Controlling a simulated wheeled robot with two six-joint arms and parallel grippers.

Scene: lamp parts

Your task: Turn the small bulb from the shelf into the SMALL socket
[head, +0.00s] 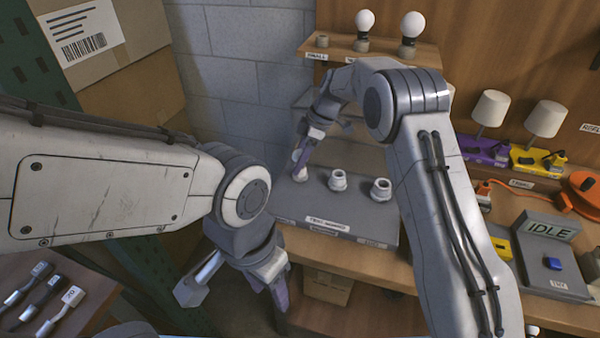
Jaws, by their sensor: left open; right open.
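The grey socket board (345,215) lies on the bench with a row of white sockets. The middle socket (338,181) and the right socket (381,188) are empty. My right gripper (300,162) is open at the left socket (300,175). A small white rounded piece (296,156), which looks like a bulb, shows between or beside its fingers; I cannot tell whether it is seated. Two white bulbs, one smaller (366,20) and one larger (412,25), stand on the shelf (430,55). My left gripper (268,288) is open and empty, low in front of the bench.
Two lamps (491,107) (545,118) stand on purple and yellow bases at the right. A grey tester marked IDLE (550,235) and an orange cable reel (585,185) are nearby. Cardboard boxes (110,50) fill the upper left. Several small tools (45,300) lie lower left.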

